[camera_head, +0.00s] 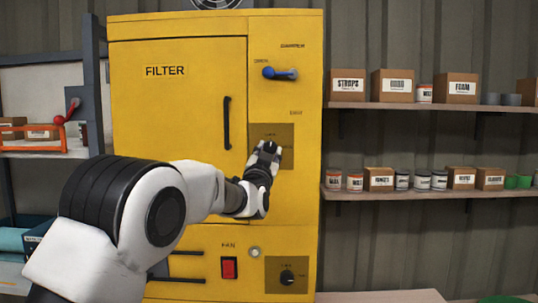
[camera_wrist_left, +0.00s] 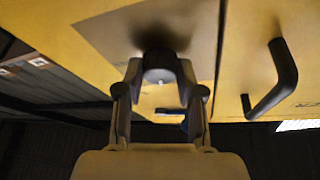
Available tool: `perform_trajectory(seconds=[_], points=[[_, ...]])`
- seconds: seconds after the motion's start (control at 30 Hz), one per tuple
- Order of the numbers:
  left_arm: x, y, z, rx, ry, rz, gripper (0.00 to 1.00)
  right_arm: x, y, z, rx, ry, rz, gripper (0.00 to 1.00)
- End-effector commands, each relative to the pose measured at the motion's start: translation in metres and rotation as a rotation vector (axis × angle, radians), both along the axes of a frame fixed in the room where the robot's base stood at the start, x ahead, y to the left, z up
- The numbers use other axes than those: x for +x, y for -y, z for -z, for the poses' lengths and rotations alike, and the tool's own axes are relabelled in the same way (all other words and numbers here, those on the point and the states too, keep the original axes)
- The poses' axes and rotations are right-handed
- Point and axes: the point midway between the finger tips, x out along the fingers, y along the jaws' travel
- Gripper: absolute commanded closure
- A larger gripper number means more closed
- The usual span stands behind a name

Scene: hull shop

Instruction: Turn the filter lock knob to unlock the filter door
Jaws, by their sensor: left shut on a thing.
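The yellow filter cabinet (camera_head: 180,110) stands in front of me, its filter door shut and marked FILTER, with a black vertical handle (camera_head: 227,123). The handle also shows at the right in the left wrist view (camera_wrist_left: 275,85). My left gripper (camera_head: 268,150) is at the square dark plate (camera_head: 286,160) right of the handle. In the left wrist view the fingers (camera_wrist_left: 159,80) are shut on a dark round knob (camera_wrist_left: 160,50) on that plate. The gripper hides most of the knob in the head view. My right gripper is not in view.
A blue lever (camera_head: 280,73) sits above on the cabinet. A red switch (camera_head: 229,268) and another black knob (camera_head: 287,277) are below. Shelves with boxes and cans (camera_head: 430,106) stand at the right. A red-handled lever (camera_head: 72,112) is at the left.

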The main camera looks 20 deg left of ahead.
Motion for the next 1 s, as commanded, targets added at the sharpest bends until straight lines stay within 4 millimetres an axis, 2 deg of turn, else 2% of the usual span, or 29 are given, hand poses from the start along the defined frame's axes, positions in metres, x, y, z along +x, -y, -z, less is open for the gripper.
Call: perform_trajectory(seconds=[0.57,1.0], points=[[-0.001,-0.004,-0.003,0.496,-0.144,0.000,0.97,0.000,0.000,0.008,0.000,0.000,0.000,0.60],[-0.001,-0.005,-0.009,0.899,-0.261,0.001,0.97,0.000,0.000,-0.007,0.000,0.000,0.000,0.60]])
